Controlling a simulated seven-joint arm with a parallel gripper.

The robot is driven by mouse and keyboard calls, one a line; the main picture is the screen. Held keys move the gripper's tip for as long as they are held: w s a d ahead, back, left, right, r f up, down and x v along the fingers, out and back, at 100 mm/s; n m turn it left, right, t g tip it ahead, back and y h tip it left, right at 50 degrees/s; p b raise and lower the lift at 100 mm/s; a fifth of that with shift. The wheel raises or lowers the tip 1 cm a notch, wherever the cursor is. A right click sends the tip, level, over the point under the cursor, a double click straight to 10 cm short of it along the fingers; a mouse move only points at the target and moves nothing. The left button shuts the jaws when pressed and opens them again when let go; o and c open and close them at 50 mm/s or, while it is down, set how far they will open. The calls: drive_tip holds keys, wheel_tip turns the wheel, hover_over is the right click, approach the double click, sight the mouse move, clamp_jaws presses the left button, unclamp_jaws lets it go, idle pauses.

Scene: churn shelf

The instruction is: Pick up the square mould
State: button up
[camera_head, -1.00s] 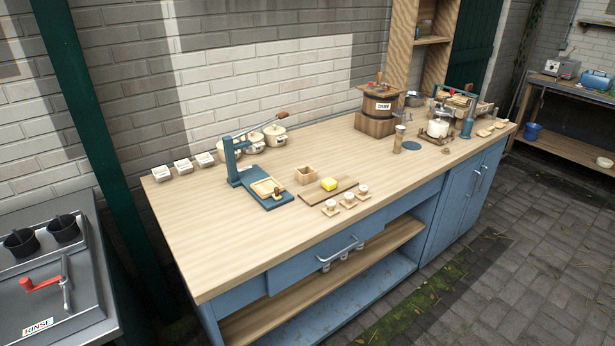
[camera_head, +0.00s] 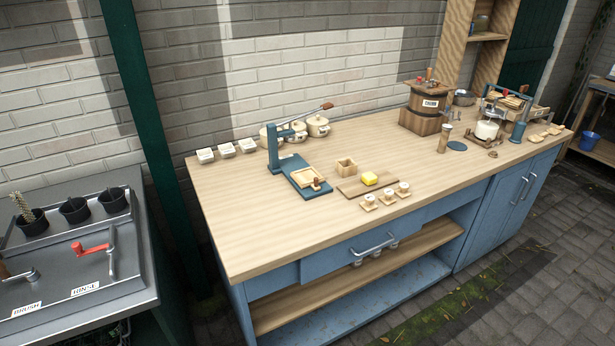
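A small open square wooden box (camera_head: 346,167), which looks like the square mould, stands upright on the wooden counter (camera_head: 245,225). It is just behind a dark wooden board (camera_head: 353,187) that bears a yellow block (camera_head: 370,178). To its left, a blue lever press (camera_head: 273,150) has a shallow wooden frame (camera_head: 308,176) on its base, with a small red-brown knobbed piece (camera_head: 316,184) at the frame's front corner. The box appears empty, though its inside is small to make out. My gripper is not in view.
Three small wooden pieces with white tops (camera_head: 386,196) sit in front of the board. Lidded pots (camera_head: 317,126) stand behind the press, and a wooden churn (camera_head: 430,105) to the right. A grey rinse station (camera_head: 75,245) stands at the left.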

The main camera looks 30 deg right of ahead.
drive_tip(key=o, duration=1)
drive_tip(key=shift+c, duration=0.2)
